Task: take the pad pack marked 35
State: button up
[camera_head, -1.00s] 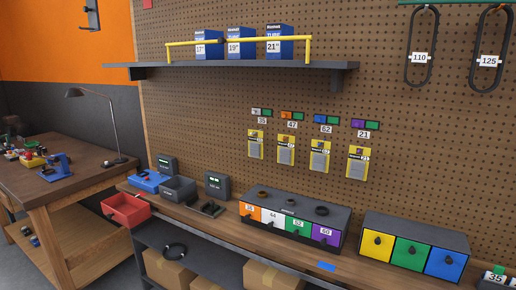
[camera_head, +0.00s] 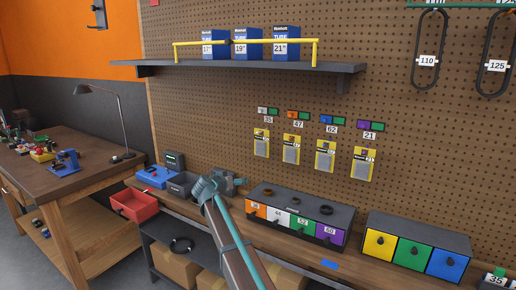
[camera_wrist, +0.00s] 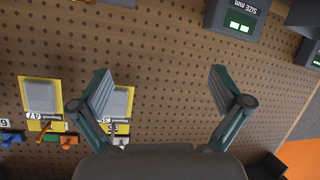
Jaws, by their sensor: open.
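The pad pack under the tag 35 is the leftmost yellow-and-grey pack (camera_head: 261,143) on the pegboard. In the wrist view the same pack (camera_wrist: 122,101) is partly hidden behind my left-hand finger. My gripper (camera_head: 232,182) is open and empty, in front of the pegboard, below and to the left of that pack. In the wrist view my gripper's two fingers (camera_wrist: 162,92) stand wide apart, with mostly bare pegboard between them. The 47 pack (camera_wrist: 42,97) hangs farther left there. I cannot tell how far my fingers are from the board.
Packs under tags 47 (camera_head: 291,149), 62 (camera_head: 325,156) and 21 (camera_head: 363,163) hang to the right. A shelf (camera_head: 240,68) is above. A numbered drawer unit (camera_head: 300,200) and a three-colour drawer unit (camera_head: 420,226) stand on the bench below. A display device (camera_wrist: 237,20) shows in the wrist view.

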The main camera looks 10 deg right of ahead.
aim_at(261, 140)
jog(key=w+d+r+m+h, duration=0.1)
jog(key=d+r+m+h, duration=0.15)
jog(key=r, duration=0.55)
jog(key=d+r+m+h, duration=0.1)
jog(key=d+r+m, duration=0.15)
jog(key=r, duration=0.55)
jog(key=x, duration=0.1)
jog(key=p+x, duration=0.1)
jog(key=x, duration=0.1)
jog(key=r+p+x, duration=0.1)
jog(key=x, duration=0.1)
jog(key=shift+d, duration=0.3)
jog(key=shift+w+d+f+p, duration=0.3)
jog(key=shift+w, duration=0.15)
jog(key=p+x, duration=0.3)
jog(key=x, duration=0.1)
jog(key=shift+w+d+f, duration=0.1)
jog(key=shift+w+d, duration=0.05)
jog(key=shift+d, duration=0.1)
jog(key=shift+w+d+f, duration=0.15)
jog(key=shift+d+f, duration=0.05)
jog(key=c, duration=1.3)
jog(key=shift+o, duration=0.2)
jog(key=shift+r+b, duration=0.1)
jog(key=shift+b, duration=0.75)
